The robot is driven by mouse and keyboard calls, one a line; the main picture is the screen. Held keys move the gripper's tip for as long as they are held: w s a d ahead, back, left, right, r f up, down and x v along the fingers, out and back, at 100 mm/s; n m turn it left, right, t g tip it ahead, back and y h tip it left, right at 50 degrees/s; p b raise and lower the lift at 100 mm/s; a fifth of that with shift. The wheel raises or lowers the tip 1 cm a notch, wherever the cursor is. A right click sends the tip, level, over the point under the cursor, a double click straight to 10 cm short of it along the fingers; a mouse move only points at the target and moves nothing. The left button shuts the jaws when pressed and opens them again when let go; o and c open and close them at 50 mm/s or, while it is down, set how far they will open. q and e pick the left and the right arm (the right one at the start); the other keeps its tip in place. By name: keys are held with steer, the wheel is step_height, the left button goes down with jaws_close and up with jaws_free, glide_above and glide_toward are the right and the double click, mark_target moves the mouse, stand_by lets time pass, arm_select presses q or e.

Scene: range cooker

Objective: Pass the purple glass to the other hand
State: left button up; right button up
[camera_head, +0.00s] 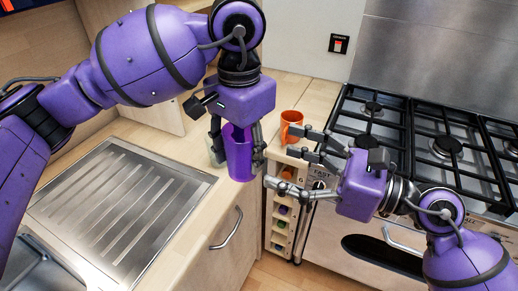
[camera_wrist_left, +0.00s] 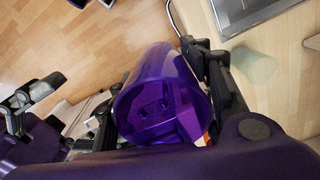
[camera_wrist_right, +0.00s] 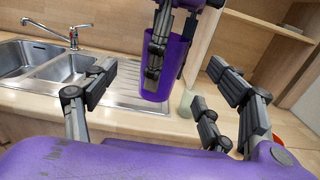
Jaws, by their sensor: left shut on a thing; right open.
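The purple glass (camera_head: 238,158) is upright in the air in front of the counter edge in the head view. My left gripper (camera_head: 236,145) is shut on the glass from above, one finger on each side. In the left wrist view the glass (camera_wrist_left: 160,95) sits between the fingers. My right gripper (camera_head: 284,169) is open and empty, its fingers pointing left towards the glass, a short gap away. In the right wrist view the glass (camera_wrist_right: 160,72) hangs ahead, between and beyond the open right fingers, and a left finger (camera_wrist_right: 155,52) crosses its front.
An orange mug (camera_head: 291,126) stands on the counter by the cooker. A pale green glass (camera_wrist_right: 186,103) stands on the counter behind the purple glass. The gas hob (camera_head: 440,140) is at right, the sink drainer (camera_head: 120,195) at left. A bottle rack (camera_head: 281,225) is below.

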mark_target(249, 149)
steer(key=x, duration=0.7)
steer(key=shift+w+a, duration=0.1)
steer(key=shift+a, duration=0.2)
steer(key=c, duration=1.1)
arm_select(q)
steer(key=o, duration=1.4)
arm_select(e)
steer(key=shift+r, duration=0.1)
steer(key=c, duration=0.4)
